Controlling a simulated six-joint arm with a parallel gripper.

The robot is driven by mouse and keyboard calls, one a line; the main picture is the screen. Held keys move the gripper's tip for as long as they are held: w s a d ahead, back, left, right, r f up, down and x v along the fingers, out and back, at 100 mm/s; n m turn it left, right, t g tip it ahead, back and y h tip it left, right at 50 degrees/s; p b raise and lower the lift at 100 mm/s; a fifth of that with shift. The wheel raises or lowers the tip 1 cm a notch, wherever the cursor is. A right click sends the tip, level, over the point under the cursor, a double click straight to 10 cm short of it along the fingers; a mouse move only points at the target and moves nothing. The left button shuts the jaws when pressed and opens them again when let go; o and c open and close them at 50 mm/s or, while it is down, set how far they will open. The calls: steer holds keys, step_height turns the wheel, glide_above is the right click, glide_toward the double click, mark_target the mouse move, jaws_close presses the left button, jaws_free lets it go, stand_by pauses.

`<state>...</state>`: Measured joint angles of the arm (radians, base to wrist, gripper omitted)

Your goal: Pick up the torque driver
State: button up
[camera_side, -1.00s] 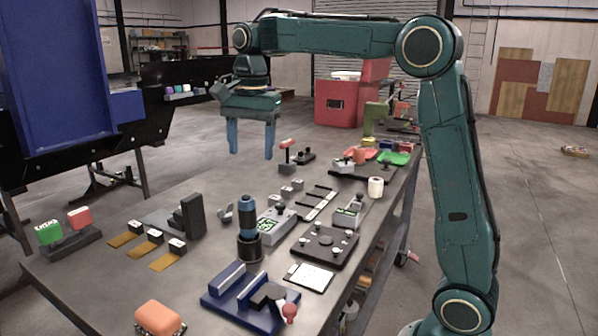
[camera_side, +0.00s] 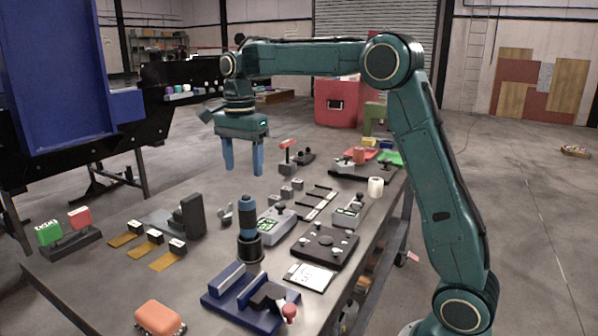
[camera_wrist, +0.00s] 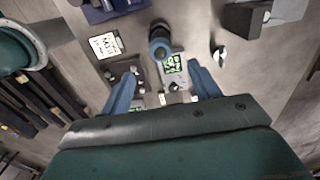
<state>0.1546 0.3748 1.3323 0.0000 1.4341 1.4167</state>
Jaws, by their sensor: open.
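The torque driver (camera_side: 247,219) has a blue cylindrical body with a dark band and stands upright in a black round holder (camera_side: 249,247) near the front middle of the table. It also shows from above in the wrist view (camera_wrist: 159,43), beyond my fingertips at the top. My gripper (camera_side: 243,172) is open and empty, with its two blue fingers pointing down above the table. It hangs higher than the driver and further back, well apart from it. In the wrist view, the fingers (camera_wrist: 165,85) frame a grey device with a green screen.
Close to the driver are a grey meter with a green display (camera_side: 275,222), a black knobbed plate (camera_side: 325,246) and a blue vise-like fixture (camera_side: 240,315). A dark upright block (camera_side: 193,216) stands to its left. Bare table lies at left rear.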

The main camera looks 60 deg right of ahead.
mark_target(246, 199)
steer(key=shift+f, duration=2.6)
steer(key=shift+d+f, duration=0.1)
steer(key=shift+f, duration=2.5)
steer(key=c, duration=1.2)
steer(key=shift+r, duration=0.1)
jaws_close()
steer(key=shift+r, duration=0.15)
